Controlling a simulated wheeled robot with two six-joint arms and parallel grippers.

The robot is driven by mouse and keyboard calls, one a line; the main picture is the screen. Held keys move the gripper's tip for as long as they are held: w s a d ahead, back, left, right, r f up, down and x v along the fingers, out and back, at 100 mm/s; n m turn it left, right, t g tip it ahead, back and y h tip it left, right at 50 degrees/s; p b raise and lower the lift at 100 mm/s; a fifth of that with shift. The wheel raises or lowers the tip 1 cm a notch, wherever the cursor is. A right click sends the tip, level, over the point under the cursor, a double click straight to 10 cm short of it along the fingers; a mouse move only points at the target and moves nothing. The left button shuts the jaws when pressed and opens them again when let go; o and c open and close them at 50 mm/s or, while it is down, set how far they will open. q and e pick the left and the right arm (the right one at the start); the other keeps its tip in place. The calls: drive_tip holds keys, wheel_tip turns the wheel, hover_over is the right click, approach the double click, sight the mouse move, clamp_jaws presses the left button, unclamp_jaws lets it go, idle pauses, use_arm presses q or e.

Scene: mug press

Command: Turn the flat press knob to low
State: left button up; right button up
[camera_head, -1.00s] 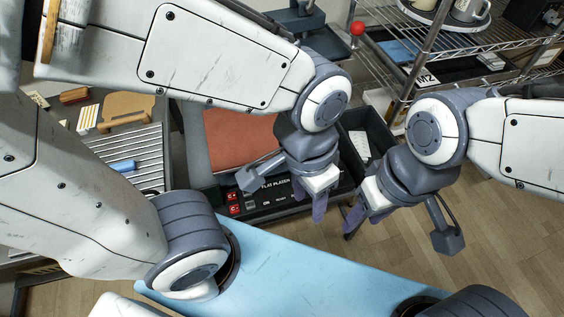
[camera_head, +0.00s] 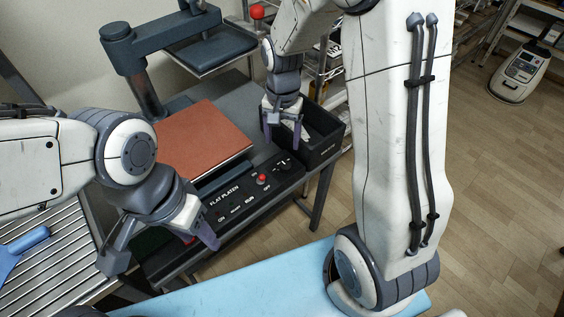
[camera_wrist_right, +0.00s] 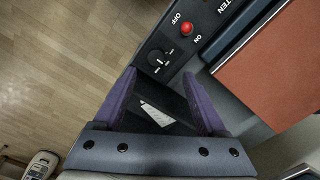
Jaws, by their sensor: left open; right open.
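The flat press has an orange-brown platen (camera_head: 205,140) and a black front panel (camera_head: 240,198) marked FLAT PLATEN. Its dark round knob (camera_head: 284,164) is at the panel's right end; the knob also shows in the right wrist view (camera_wrist_right: 157,58), its setting too small to read. My right gripper (camera_head: 282,128) is open and empty, above and behind the knob, near the black bin. In the right wrist view the knob lies just ahead of its left finger, apart from it. My left gripper (camera_head: 198,232) is open over the panel's left end, partly covering it.
The black bin (camera_head: 322,145) holds white sheets, right of the press. A raised upper plate (camera_head: 207,50) stands behind the platen. A light-blue surface (camera_head: 230,285) lies in front, and open floor is at right.

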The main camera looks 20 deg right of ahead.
sight(286, 165)
drive_tip(key=shift+m, duration=0.3)
drive_tip(key=f, duration=0.3)
drive_tip(key=d+f, duration=0.1)
drive_tip(key=f, duration=0.3)
drive_tip(key=f+b, duration=0.1)
drive_tip(key=f, duration=0.3)
drive_tip(key=shift+w+d+f, duration=0.15)
drive_tip(key=shift+w+f, duration=0.1)
drive_tip(key=shift+w, duration=0.05)
clamp_jaws()
